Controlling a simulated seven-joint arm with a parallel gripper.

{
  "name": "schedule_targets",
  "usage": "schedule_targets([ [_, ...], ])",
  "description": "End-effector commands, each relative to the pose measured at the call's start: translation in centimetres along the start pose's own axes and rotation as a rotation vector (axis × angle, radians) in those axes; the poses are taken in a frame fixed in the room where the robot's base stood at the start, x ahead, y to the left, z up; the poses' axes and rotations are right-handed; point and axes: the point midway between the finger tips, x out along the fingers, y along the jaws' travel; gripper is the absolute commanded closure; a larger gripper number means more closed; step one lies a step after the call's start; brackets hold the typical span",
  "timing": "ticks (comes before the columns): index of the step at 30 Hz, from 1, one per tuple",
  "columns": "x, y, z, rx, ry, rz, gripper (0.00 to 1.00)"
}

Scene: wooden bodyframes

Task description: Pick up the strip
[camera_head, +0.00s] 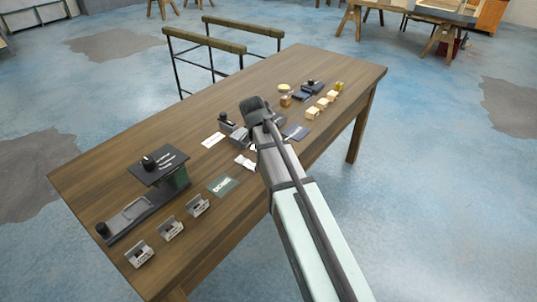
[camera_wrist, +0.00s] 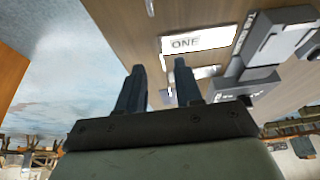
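Several flat pieces could be the strip; I cannot tell which one is meant. In the head view a white strip (camera_head: 214,140) lies flat on the table, left of my arm. A smaller white piece (camera_head: 245,162) lies nearer, beside my arm. In the wrist view a white card (camera_wrist: 198,40) reading "ONE" lies beyond my fingertips. A small pale piece (camera_wrist: 207,72) shows just right of the right finger. My gripper (camera_wrist: 159,65) is open, its two dark fingers apart with nothing seen between them.
A grey device (camera_wrist: 265,55) stands close right of the fingers in the wrist view. On the wooden table (camera_head: 150,130) are a green card (camera_head: 222,185), a black stand (camera_head: 158,166), grey holders (camera_head: 170,229) and pale blocks (camera_head: 322,103).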

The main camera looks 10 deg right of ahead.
Motion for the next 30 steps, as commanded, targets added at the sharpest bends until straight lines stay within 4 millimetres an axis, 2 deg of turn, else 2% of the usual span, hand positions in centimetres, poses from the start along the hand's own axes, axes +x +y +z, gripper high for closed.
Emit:
schedule_targets([
  [9, 3.8, -0.3, -0.3, 0.000, -0.001, 0.000, 0.65],
  [18, 4.3, -0.3, -0.3, 0.001, 0.001, -0.003, 0.65],
  [30, 4.3, -0.3, -0.3, 0.001, 0.000, -0.002, 1.00],
])
